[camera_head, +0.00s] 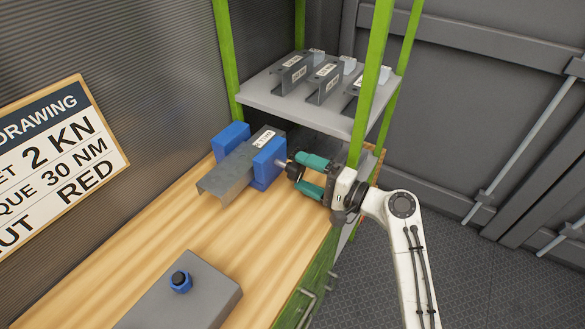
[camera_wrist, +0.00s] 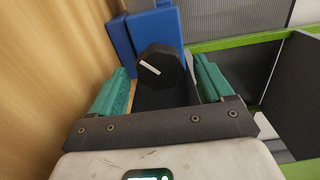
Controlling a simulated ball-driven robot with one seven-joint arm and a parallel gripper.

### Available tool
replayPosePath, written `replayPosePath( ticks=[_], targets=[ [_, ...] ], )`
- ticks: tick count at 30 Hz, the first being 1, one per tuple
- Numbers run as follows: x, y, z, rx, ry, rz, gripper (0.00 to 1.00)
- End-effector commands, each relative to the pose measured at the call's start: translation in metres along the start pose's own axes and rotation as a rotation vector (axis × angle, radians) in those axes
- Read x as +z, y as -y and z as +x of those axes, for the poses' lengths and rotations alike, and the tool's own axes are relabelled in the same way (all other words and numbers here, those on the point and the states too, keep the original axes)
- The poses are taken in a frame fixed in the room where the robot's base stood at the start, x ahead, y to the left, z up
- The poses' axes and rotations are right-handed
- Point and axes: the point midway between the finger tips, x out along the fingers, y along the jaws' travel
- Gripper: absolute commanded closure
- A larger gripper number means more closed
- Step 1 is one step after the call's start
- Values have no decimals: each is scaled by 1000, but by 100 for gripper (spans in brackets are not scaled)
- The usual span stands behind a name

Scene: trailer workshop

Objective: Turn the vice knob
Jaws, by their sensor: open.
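The blue vice (camera_head: 264,163) stands on the wooden workbench (camera_head: 160,245) with a grey metal channel part (camera_head: 240,163) between its jaws. The vice knob (camera_head: 293,171) sticks out from its right side in the head view. In the wrist view the knob (camera_wrist: 161,67) is a black faceted disc with a white mark, in front of the blue vice jaw (camera_wrist: 150,32). My gripper (camera_head: 307,174) has teal fingers and is open. In the wrist view its fingers (camera_wrist: 160,88) stand on either side of the knob, with visible gaps, apart from it.
A grey shelf (camera_head: 262,96) with several metal channel parts hangs on green posts behind the vice. A grey block with a blue nut (camera_head: 180,283) sits at the bench front. A sign (camera_head: 57,158) is on the left wall. The middle of the bench is clear.

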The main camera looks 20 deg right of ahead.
Motion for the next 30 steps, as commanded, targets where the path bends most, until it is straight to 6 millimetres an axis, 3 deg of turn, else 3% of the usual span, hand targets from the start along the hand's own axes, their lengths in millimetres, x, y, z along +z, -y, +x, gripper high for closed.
replayPosePath(
  ticks=[6,12,30],
  targets=[
    [0,-1,-40,0,-2,0,20],
    [-1,0,-58,0,-2,0,20],
    [0,0,-60,0,0,0,20]
  ],
)
